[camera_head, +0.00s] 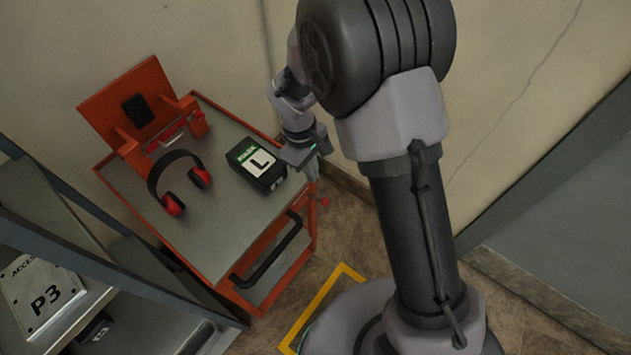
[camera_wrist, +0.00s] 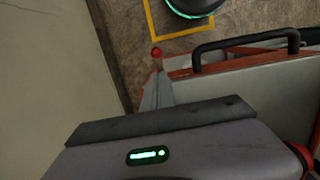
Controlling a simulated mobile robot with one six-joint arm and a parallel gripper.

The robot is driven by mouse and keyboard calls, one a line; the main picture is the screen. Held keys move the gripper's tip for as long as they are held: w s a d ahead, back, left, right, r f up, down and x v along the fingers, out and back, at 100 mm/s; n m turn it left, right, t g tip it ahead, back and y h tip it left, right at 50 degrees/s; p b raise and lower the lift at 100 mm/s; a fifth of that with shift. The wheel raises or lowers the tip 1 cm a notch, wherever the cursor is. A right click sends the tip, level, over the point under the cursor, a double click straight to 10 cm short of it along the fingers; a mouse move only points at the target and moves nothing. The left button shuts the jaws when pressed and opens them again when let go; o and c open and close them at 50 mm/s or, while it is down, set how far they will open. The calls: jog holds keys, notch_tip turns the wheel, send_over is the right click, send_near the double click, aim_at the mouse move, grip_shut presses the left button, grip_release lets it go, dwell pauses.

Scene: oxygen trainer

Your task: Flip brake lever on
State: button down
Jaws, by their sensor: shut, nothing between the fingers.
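The brake lever shows as a small red knob (camera_head: 323,202) at the right front corner of the orange cart (camera_head: 304,221). In the wrist view the knob (camera_wrist: 156,52) appears just beyond my fingertips. My gripper (camera_head: 312,172) is at the cart's right edge, just above the knob in the picture. Its narrow grey fingers (camera_wrist: 157,76) are together and empty. I cannot tell whether they touch the lever. The lever's shaft is mostly hidden behind the fingers.
On the cart top are a black box marked L (camera_head: 258,163) and red ear defenders (camera_head: 176,182). A black handle (camera_head: 268,250) spans the cart's front. A grey shelf (camera_head: 90,255) stands at left. A wall is close behind the cart. Yellow floor tape (camera_head: 318,303) lies in front.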

aim_at(319, 200)
jog(key=f+b, duration=0.1)
jog(key=f, duration=0.2)
jog(key=d+f+b, duration=0.1)
jog(key=f, duration=0.2)
jog(key=f+b, duration=0.1)
jog(key=f, duration=0.2)
jog(key=shift+s+d+f+b, duration=0.1)
jog(key=shift+s+d+b, duration=0.1)
jog(key=shift+b, duration=0.15)
